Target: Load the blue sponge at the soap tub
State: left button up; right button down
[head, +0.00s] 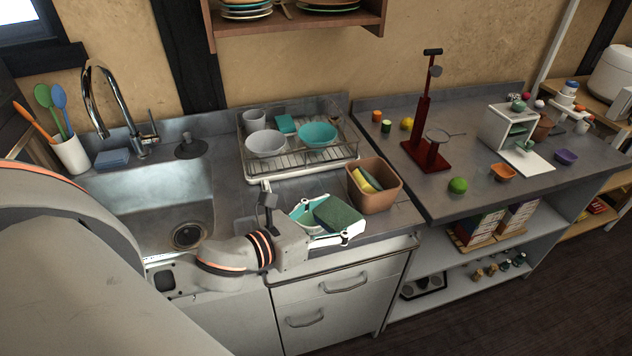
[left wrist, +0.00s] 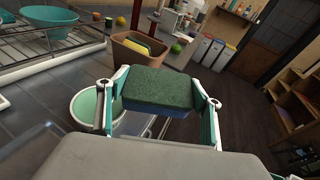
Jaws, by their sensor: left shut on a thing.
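My left gripper (head: 328,222) is shut on a blue sponge (left wrist: 158,88) with a dark green scouring top. The sponge's green face shows in the head view (head: 338,214), and its blue body shows below the green in the left wrist view. A small white tub with a pale green inside (left wrist: 84,106), likely the soap tub, stands on the counter left of the sponge in the left wrist view. In the head view the tub (head: 303,214) is partly hidden behind the sponge and fingers. The sponge is above the counter; I cannot tell whether it touches the tub.
A brown bin (head: 375,197) with sponges stands just behind and right of the gripper. A dish rack (head: 290,165) with bowls is behind. The sink (head: 155,200) is at left, with another blue sponge (head: 112,158) on its back ledge. The counter's front edge is close.

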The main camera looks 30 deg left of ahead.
pick_arm(q)
jog(key=shift+w+a+f+m+g+h, duration=0.2)
jog(key=shift+a+m+g+h, duration=0.1)
jog(key=shift+m+g+h, duration=0.2)
jog(key=shift+w+a+m+h, duration=0.1)
jog(key=shift+a+m+h, duration=0.3)
jog(key=shift+m, duration=0.1)
jog(key=a+r+m+g, duration=0.1)
jog(key=a, duration=0.1)
jog(key=w+a+r+m+g+h, duration=0.1)
jog(key=a, duration=0.1)
jog(key=a+r+m+g+h, duration=0.1)
jog(key=a, duration=0.1)
jog(key=shift+w+a+r, duration=0.25)
jog(key=shift+w+a, duration=0.05)
jog(key=shift+f, duration=0.25)
notch_tip(320, 180, down, 4)
jog(key=shift+r+g+b, duration=0.25)
jog(key=shift+g+b, duration=0.05)
jog(key=shift+b, duration=0.9)
jog(key=shift+f+b, duration=0.3)
jog(key=shift+f, duration=0.55)
pick_arm(e)
jog(key=shift+w+d+f, duration=0.25)
jog(key=shift+w+f, duration=0.05)
jog(key=shift+f, duration=0.2)
jog(key=shift+w+d+f, duration=0.2)
jog(key=shift+w+f, duration=0.1)
jog(key=shift+f, duration=0.15)
